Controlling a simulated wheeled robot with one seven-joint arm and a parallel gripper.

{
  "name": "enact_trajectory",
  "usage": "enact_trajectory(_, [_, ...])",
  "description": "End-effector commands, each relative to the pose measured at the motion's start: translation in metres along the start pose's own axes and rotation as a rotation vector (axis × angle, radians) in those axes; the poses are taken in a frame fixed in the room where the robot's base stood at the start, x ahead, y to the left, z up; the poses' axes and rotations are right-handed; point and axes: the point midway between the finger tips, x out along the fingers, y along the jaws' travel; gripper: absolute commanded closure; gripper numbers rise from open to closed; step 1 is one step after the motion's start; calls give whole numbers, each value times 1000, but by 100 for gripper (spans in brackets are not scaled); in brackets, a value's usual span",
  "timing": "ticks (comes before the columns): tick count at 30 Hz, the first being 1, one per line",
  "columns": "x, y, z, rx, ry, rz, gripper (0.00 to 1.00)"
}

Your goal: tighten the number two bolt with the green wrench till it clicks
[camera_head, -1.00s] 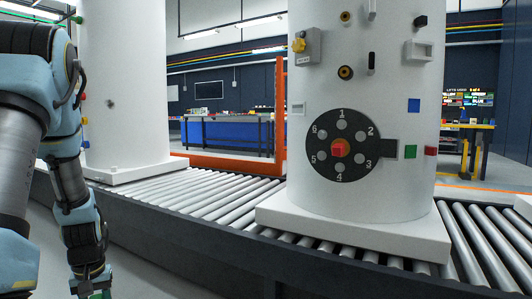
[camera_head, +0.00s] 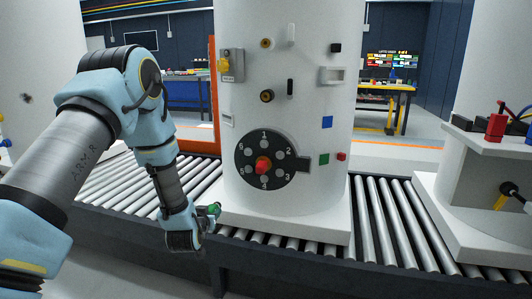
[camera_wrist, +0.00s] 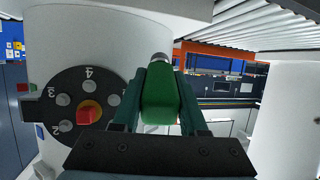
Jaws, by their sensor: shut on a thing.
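The white tank (camera_head: 300,120) carries a dark round bolt plate (camera_head: 273,183) with several grey bolts numbered in a ring around a red knob (camera_head: 263,165). The number two bolt (camera_head: 280,155) is at the plate's upper right; in the wrist view, where the plate looks turned, the number two bolt (camera_wrist: 67,126) is at lower left. My gripper (camera_head: 206,215) is shut on the green wrench (camera_wrist: 159,98), left of and below the plate and apart from it. The green wrench (camera_head: 214,209) shows small in the head view. Its far end looks grey in the wrist view.
A roller conveyor (camera_head: 380,215) runs under the tank's white base (camera_head: 320,222). A yellow-topped workbench (camera_head: 390,90) stands behind. At right, another white unit (camera_head: 475,185) carries a red block (camera_head: 496,127) and black parts.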

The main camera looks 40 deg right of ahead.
Motion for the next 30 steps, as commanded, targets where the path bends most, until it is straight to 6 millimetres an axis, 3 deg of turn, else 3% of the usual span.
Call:
enact_trajectory(1, [-9, 27, -29, 12, 51, 34, 100])
enact_trajectory(3, [-17, 59, -51, 23, 122, 74, 100])
enact_trajectory(9, [-48, 134, -102, 37, 276, 166, 100])
enact_trajectory(12, [-62, 158, -116, 40, 320, 196, 100])
enact_trajectory(18, [-75, 180, -127, 41, 362, 222, 100])
enact_trajectory(30, [-75, 181, -125, 40, 364, 223, 100])
